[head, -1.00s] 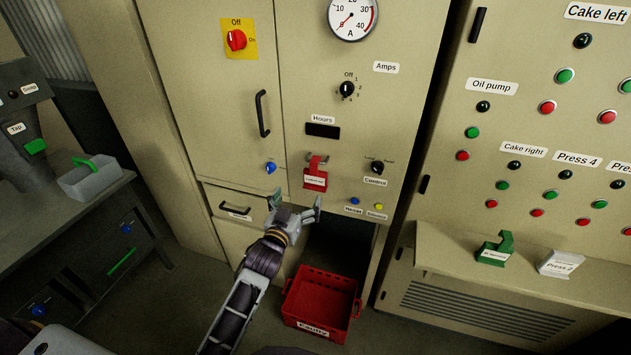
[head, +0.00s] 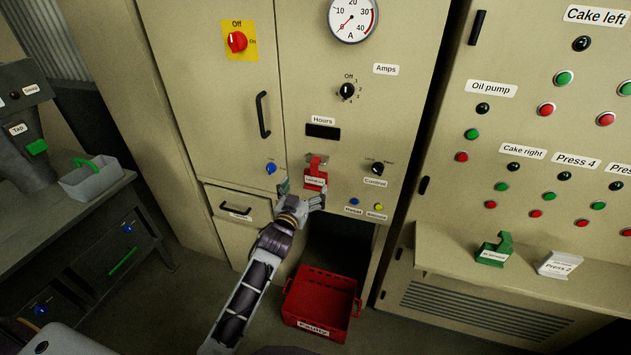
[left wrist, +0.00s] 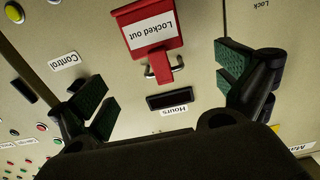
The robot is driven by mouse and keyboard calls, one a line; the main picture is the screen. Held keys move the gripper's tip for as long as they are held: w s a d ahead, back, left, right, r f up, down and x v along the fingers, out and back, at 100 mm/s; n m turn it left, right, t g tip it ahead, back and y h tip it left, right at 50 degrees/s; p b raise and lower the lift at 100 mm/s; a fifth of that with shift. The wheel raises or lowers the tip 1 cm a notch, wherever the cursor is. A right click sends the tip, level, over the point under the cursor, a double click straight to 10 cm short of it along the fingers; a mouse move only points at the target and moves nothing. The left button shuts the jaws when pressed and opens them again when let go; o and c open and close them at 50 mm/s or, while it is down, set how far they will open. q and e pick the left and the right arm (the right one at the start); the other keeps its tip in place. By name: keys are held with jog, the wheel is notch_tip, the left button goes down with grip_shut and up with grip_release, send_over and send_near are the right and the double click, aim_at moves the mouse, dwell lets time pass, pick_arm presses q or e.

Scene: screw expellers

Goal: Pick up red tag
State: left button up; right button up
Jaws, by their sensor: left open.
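The red tag (head: 316,181) hangs on the beige cabinet front, below the Hours display. In the left wrist view the red tag (left wrist: 147,28) appears upside down with a white "Locked out" label, and its narrow strap meets a metal hasp. My left gripper (head: 301,192) is open and empty, just below the tag in the head view. In the left wrist view its two green-padded fingers (left wrist: 165,85) stand wide apart, one on each side of the tag's strap, with neither touching it. My right gripper is not in view.
A red crate (head: 321,302) labelled "Faulty" stands on the floor below. A blue knob (head: 271,168) and the Control knob (head: 377,168) flank the tag. A ledge at right holds a green tag (head: 495,249) and a white one (head: 559,264). A grey bench (head: 85,225) stands at left.

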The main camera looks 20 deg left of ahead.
aim_at(314, 175)
pick_arm(q)
jog(key=shift+w, duration=1.45)
jog(key=shift+w, duration=0.1)
jog(key=shift+w+d+f+p, duration=0.15)
jog(key=shift+w+p, duration=0.25)
jog(key=shift+w, duration=0.85)
jog(key=shift+w+d+p, duration=0.1)
jog(key=shift+w+p, duration=0.25)
jog(key=shift+w, duration=0.9)
jog(key=c, duration=1.1)
